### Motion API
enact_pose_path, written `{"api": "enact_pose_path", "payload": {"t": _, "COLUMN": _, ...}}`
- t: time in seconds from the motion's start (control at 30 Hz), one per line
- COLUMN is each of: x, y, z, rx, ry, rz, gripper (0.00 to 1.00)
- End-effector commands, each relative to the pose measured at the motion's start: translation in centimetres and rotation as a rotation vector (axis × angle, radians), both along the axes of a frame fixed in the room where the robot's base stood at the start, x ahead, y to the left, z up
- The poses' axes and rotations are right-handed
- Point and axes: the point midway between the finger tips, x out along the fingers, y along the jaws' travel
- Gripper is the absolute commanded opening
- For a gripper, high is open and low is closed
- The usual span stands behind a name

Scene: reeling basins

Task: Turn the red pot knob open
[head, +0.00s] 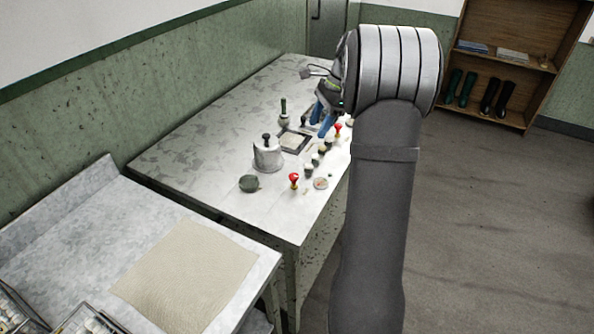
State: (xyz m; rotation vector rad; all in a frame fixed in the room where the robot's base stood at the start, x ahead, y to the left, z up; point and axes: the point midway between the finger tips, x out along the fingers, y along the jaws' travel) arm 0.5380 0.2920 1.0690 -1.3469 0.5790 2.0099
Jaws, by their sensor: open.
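Two red-topped knobs show on the long stone-topped table. The nearer red knob (293,178) stands on a small yellowish stem near the table's front end. The farther red knob (337,129) is by the right edge, close to my arm. I cannot tell which belongs to a pot. A pale grey pot (267,157) with a dark top knob stands left of them. My gripper (322,121), with blue fingers, is open over the far part of the table, left of and beyond the farther red knob. My arm hides part of the table's right side.
A dark-rimmed square tray (280,146), a green-handled item (283,108), a dark round lump (250,183) and several small knobs crowd the table (185,155). Its left side is clear. A nearer counter (85,215) holds a beige cloth (187,275).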

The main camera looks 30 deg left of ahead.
Motion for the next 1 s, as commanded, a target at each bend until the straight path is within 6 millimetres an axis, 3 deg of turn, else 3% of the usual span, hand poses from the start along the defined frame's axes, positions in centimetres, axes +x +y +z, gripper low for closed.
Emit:
{"api": "enact_pose_path", "payload": {"t": 0.23, "x": -0.6, "y": 0.5, "z": -2.1, "rx": 0.011, "ry": 0.002, "rz": 0.017, "gripper": 0.51}}
{"api": "enact_pose_path", "payload": {"t": 0.8, "x": -3.9, "y": 3.8, "z": -13.2, "rx": 0.008, "ry": 0.002, "rz": 0.016, "gripper": 0.51}}
{"api": "enact_pose_path", "payload": {"t": 1.0, "x": -4.5, "y": 4.4, "z": -15.4, "rx": 0.008, "ry": 0.000, "rz": 0.016, "gripper": 0.51}}
